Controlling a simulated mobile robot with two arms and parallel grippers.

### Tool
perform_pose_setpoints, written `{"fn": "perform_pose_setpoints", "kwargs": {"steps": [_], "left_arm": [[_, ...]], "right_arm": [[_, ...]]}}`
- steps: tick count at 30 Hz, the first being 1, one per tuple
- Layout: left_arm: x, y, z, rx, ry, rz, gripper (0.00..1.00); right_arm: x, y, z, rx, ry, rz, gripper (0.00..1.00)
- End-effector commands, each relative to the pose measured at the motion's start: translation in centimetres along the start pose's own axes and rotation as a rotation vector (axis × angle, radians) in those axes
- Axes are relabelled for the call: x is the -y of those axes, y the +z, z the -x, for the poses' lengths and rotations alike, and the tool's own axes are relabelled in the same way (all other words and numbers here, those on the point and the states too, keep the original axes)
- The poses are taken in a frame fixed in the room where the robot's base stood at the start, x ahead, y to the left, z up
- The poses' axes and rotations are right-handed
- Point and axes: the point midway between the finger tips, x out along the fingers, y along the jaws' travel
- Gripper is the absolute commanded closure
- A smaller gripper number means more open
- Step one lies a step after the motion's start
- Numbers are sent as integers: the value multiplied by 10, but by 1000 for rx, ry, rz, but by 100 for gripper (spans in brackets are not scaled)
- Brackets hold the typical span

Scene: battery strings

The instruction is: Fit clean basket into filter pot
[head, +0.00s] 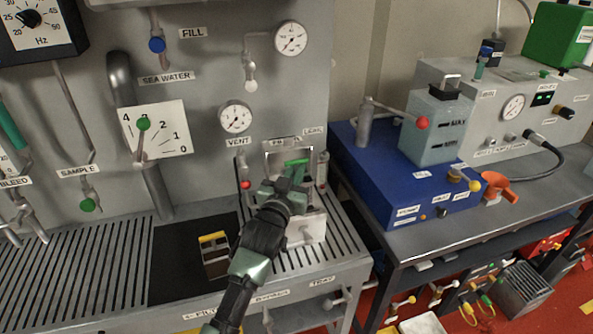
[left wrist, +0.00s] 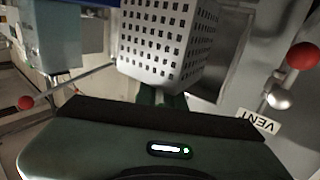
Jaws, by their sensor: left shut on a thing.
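My left gripper (head: 292,186) is over the grey filter pot (head: 309,232), at its raised back plate. The gripper is shut on a light grey basket with square holes. The basket (left wrist: 170,42) fills the upper middle of the left wrist view, just beyond the gripper's fingers (left wrist: 163,100). In the head view the gripper hides most of the basket, and a green part shows above the hand. I cannot tell whether the basket is inside the pot or above it. My right gripper is not in view.
A small box with a yellow top (head: 213,254) stands on the dark mat (head: 180,270) left of the pot. A red-knobbed vent valve (head: 246,185) is close on the left. A blue unit (head: 400,190) stands on the right bench. Slatted grating (head: 75,265) lies clear at left.

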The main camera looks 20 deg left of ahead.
Motion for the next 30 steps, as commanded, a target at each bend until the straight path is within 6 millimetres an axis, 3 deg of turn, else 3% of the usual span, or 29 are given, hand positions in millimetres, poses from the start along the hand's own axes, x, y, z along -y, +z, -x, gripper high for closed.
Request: {"fn": "perform_pose_setpoints", "kwargs": {"steps": [30], "left_arm": [[0, -1, 0, -2, 0, 0, 100]], "right_arm": [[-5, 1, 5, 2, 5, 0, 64]]}}
